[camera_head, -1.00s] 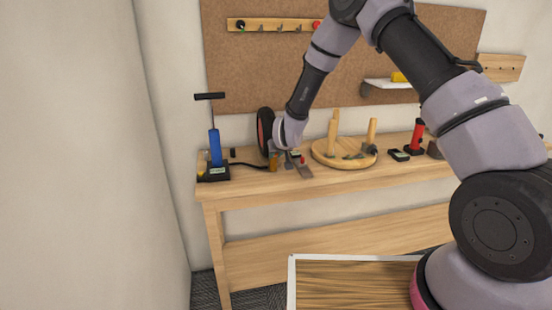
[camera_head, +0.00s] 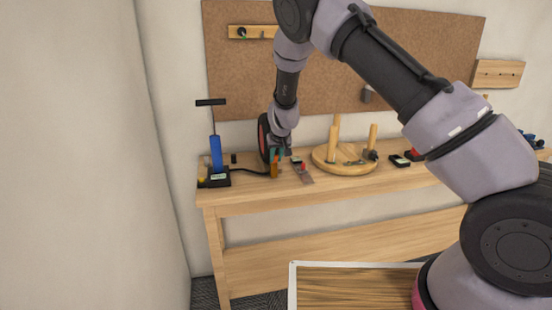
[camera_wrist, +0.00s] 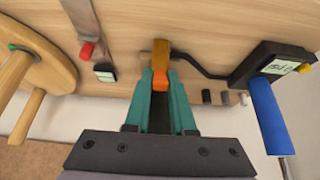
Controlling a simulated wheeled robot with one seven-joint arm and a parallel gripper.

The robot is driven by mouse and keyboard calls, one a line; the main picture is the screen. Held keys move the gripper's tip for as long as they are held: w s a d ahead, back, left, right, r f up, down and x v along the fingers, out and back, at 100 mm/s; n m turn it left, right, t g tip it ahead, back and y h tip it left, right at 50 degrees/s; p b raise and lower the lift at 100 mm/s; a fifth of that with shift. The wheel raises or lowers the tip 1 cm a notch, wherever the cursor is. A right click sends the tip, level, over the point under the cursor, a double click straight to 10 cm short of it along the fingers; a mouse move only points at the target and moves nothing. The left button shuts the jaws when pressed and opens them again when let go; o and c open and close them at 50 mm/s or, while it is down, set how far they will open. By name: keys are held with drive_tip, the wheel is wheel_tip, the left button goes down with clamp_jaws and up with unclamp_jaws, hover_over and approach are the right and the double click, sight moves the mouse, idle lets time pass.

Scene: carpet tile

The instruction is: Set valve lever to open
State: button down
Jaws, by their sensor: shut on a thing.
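A blue hand pump (camera_head: 216,153) with a black gauge base stands left of the valve; the hose (camera_wrist: 205,69) joins them. A round wooden board (camera_head: 345,167) with pegs stands right. A flat metal tool (camera_wrist: 87,22) and a small black-and-white box (camera_wrist: 104,72) lie close by.

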drive_tip(key=c, duration=0.8)
unclamp_jaws()
drive_tip(key=shift+o, duration=0.2)
drive_tip(key=v, duration=1)
drive_tip(key=shift+s+r, duration=0.2)
drive_tip(key=shift+r, duration=0.1)
drive_tip(key=shift+d, duration=0.1)
